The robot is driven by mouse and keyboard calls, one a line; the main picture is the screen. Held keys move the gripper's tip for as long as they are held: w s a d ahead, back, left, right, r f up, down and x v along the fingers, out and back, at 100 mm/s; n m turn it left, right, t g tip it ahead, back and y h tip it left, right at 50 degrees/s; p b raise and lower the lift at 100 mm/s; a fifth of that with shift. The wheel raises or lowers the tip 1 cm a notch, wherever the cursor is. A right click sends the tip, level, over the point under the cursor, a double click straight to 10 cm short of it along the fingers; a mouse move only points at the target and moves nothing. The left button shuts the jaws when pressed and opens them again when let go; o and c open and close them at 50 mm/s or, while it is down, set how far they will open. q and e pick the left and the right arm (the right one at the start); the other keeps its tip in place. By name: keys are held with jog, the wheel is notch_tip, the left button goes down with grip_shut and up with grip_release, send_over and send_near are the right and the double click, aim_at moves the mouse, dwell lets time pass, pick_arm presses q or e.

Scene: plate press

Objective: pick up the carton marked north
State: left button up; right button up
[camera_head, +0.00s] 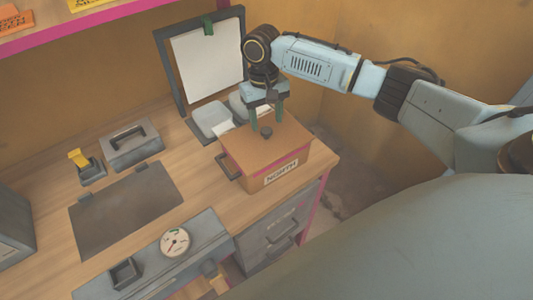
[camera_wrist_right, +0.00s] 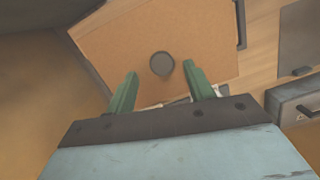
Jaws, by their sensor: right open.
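The carton marked north (camera_head: 263,158) is a brown box with a dark side handle and a white "NORTH" label (camera_head: 281,173) on its front. It sits at the right end of the wooden desk. A small dark round knob (camera_head: 267,132) stands on its lid; the knob also shows in the right wrist view (camera_wrist_right: 162,64). My right gripper (camera_head: 267,122) points down over the carton lid with its green fingers apart. In the right wrist view the fingers (camera_wrist_right: 162,92) are open, with the knob just beyond their tips and nothing held. My left gripper is not visible.
A dark frame with white paper (camera_head: 208,65) stands behind the carton, near grey rounded pieces (camera_head: 212,118). A dark plate (camera_head: 125,210), a grey handled block (camera_head: 132,146) and a gauge panel (camera_head: 175,242) lie left. A wall (camera_head: 350,140) is at right.

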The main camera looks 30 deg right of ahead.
aim_at(266, 129)
notch_tip(266, 129, down, 4)
jog(key=shift+s+a+r, duration=0.15)
grip_shut()
dwell(0.3)
